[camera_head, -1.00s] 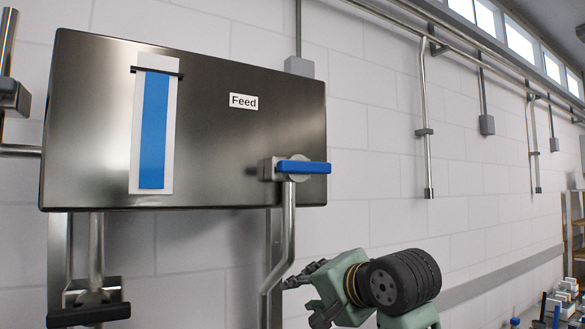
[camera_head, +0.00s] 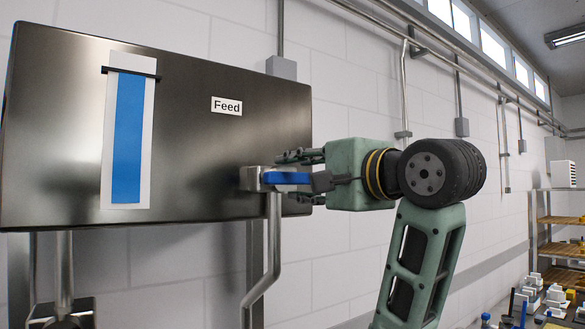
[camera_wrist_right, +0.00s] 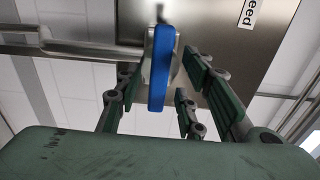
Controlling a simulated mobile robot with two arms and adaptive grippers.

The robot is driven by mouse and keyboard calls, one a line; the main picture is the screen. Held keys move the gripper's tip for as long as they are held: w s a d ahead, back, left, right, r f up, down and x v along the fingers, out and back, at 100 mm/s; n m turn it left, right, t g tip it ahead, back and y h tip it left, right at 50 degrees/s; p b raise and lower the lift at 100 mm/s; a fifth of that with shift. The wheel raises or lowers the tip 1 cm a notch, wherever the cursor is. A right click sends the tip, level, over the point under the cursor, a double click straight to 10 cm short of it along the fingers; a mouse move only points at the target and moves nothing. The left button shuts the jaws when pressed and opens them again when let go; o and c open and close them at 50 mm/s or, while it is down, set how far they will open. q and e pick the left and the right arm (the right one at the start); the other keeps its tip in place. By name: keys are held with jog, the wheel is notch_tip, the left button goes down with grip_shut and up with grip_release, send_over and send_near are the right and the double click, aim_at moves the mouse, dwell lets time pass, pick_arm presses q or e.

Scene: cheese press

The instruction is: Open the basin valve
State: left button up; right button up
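The basin valve has a blue lever handle (camera_head: 287,178) on a metal body (camera_head: 252,178), low on the right side of the steel "Feed" tank (camera_head: 200,160). The lever lies level, pointing right, along the tank front. My right gripper (camera_head: 300,176) is at the lever, its fingers above and below it. In the right wrist view, the blue lever (camera_wrist_right: 162,68) stands between the spread fingers of my right gripper (camera_wrist_right: 165,90), with gaps on both sides. My left gripper is not in view.
A blue level gauge (camera_head: 127,140) is on the tank front. A bent outlet pipe (camera_head: 272,250) runs down from the valve. A white block wall (camera_head: 350,90) with conduits lies behind. Shelves (camera_head: 557,240) and small items stand far right.

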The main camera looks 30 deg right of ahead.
aim_at(297, 179)
jog(key=shift+w+a+f+p, duration=0.15)
jog(key=shift+w+p, duration=0.25)
jog(key=shift+w, duration=1.1)
jog(key=shift+s, duration=0.15)
jog(key=shift+c, duration=0.8)
jog(key=shift+a, duration=0.1)
grip_shut()
